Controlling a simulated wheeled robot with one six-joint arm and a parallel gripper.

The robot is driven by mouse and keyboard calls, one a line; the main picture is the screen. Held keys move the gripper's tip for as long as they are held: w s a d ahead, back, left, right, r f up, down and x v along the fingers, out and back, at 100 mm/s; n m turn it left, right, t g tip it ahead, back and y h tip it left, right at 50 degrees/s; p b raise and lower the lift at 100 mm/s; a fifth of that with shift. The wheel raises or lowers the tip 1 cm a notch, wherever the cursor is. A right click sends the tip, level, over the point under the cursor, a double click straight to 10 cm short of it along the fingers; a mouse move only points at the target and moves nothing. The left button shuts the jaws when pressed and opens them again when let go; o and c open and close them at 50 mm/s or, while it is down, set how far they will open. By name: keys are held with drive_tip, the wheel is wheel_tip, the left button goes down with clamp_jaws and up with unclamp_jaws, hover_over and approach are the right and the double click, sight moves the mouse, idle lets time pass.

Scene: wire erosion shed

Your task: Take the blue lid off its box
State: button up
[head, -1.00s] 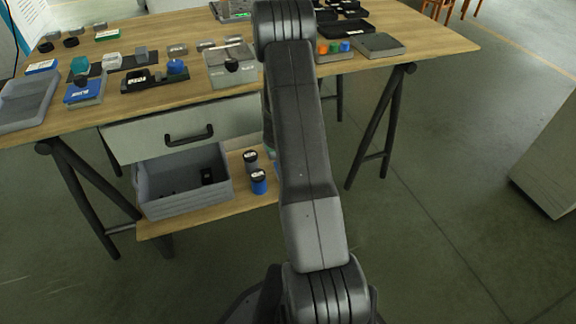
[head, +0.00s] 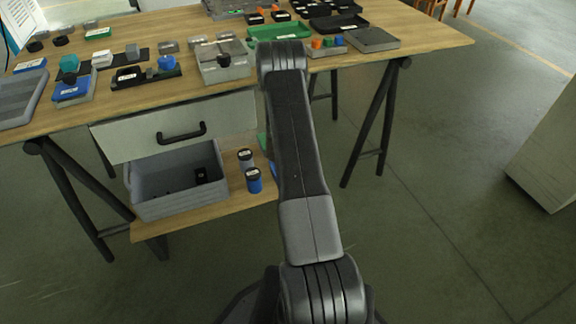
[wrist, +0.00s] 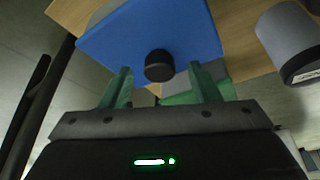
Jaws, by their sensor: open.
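In the wrist view a flat blue lid (wrist: 120,33) with a round black knob (wrist: 159,66) fills the upper middle. It lies on a grey box whose side shows at the lid's edge. My gripper (wrist: 159,72) is open. Its two teal fingers stand apart, one on each side of the knob, with gaps between; I cannot tell their height against it. In the head view my arm hides the gripper and most of this box; a sliver of blue (head: 274,170) shows beside my arm at the lower shelf.
A grey jar (wrist: 287,35) stands close right of the lid in the wrist view. Dark-and-blue jars (head: 253,181) and a grey bin (head: 178,205) stand on the lower shelf (head: 190,222). Above are a drawer (head: 135,133) and the crowded tabletop, including another blue-topped box (head: 72,92).

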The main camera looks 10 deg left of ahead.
drive_tip(key=shift+w+f, duration=0.1)
drive_tip(key=shift+f, duration=0.2)
drive_tip(key=shift+c, duration=0.3)
drive_tip(key=c, duration=1)
drive_tip(key=shift+c, duration=0.2)
drive_tip(key=shift+r, duration=0.1)
